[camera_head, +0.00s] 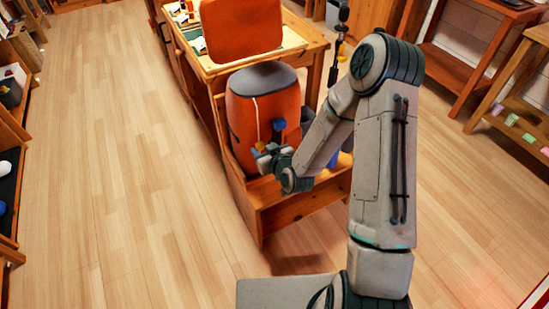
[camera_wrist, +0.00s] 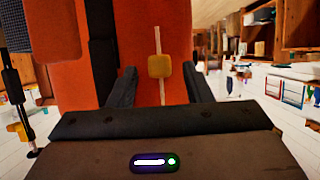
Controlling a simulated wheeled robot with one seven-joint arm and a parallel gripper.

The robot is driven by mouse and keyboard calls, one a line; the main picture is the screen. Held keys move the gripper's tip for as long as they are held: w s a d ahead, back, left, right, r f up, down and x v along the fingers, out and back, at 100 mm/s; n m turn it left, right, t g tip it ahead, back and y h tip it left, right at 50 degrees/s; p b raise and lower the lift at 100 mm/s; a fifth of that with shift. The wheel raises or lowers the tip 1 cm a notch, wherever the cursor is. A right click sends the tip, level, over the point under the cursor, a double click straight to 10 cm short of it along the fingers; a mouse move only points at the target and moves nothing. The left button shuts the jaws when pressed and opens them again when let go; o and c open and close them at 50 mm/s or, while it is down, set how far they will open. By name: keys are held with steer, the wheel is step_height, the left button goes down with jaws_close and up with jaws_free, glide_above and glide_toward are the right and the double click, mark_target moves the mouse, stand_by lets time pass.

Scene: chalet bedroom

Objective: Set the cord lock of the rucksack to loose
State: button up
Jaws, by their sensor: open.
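The orange rucksack (camera_head: 266,105) with a dark grey top stands upright on a wooden bench. A pale cord runs down its front. In the wrist view the rucksack's orange front (camera_wrist: 177,32) fills the middle. The cord lock (camera_wrist: 160,66), a small yellow block, sits on the pale cord, with cord showing above and below it. My gripper (camera_wrist: 161,85) is open, with its dark fingers on either side of the cord, just below the lock in the picture. Whether the fingers touch anything cannot be told. In the head view my gripper (camera_head: 262,150) is close to the rucksack's front.
The wooden bench (camera_head: 290,212) holds the rucksack. A desk (camera_head: 310,55) with papers stands behind it, with an orange panel (camera_head: 242,28) above the rucksack. Shelves line the left edge, and wooden tables stand at the right. The floor (camera_head: 130,160) to the left is clear.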

steer(key=p+v, duration=1)
steer(key=v, duration=0.2)
steer(key=shift+p, duration=0.4)
steer(key=shift+s, duration=0.15)
steer(key=shift+d, duration=0.1)
